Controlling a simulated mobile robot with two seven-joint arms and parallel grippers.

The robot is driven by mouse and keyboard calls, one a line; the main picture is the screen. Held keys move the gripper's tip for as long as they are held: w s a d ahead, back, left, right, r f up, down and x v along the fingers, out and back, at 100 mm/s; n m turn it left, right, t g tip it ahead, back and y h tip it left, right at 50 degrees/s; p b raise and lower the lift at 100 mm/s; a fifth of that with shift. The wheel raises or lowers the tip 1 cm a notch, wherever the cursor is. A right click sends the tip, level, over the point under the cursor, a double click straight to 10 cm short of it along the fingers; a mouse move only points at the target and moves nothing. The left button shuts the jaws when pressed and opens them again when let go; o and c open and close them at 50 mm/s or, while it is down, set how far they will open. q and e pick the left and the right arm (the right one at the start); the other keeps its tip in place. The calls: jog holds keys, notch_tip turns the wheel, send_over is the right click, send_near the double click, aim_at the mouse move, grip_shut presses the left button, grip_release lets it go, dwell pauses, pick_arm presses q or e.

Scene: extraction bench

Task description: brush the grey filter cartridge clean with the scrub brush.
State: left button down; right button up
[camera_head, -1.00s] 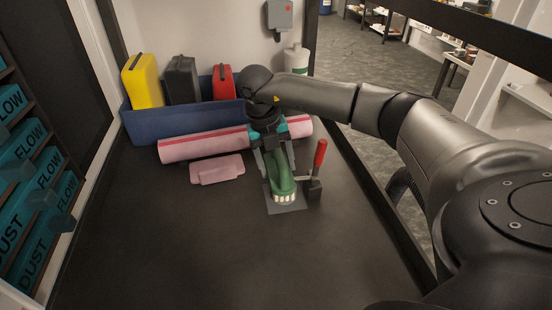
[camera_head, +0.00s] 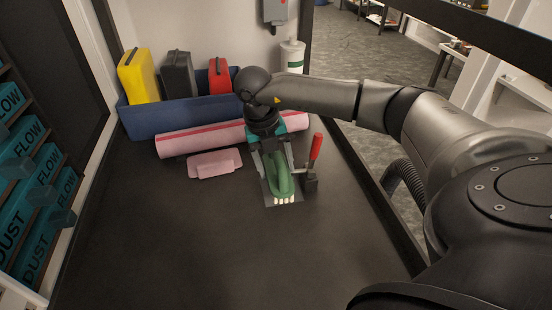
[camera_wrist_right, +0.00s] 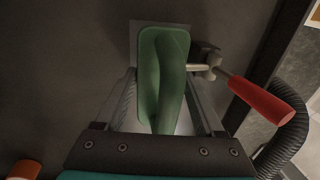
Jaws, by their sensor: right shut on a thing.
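My right gripper (camera_head: 277,170) is shut on the green scrub brush (camera_head: 282,184) and holds it bristles down over a flat grey plate (camera_head: 268,194) on the bench. The white bristles show at the brush's near end, close to the plate's near edge. I cannot tell whether they touch. In the right wrist view the brush (camera_wrist_right: 162,65) sits between the fingers of the gripper (camera_wrist_right: 160,100). The grey filter cartridge is not clearly distinguishable; the brush and fingers cover most of the plate. My left gripper is not in view.
A red-handled clamp (camera_head: 315,150) stands right beside the plate. A blue bin (camera_head: 180,118) with yellow, black and red cases stands behind. The front bench surface (camera_head: 180,240) is clear.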

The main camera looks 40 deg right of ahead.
jog(key=shift+w+d+f, duration=0.15)
jog(key=shift+w+d, duration=0.15)
jog(key=shift+w, duration=0.25)
jog(key=shift+w+d, duration=0.1)
jog(key=shift+w, duration=0.05)
notch_tip(320, 180, up, 6)
jog(key=p, duration=0.4)
jog(key=shift+w+r+p, duration=0.1)
jog(key=shift+r+p, duration=0.15)
jog(key=shift+p, duration=0.1)
jog(key=shift+f, duration=0.15)
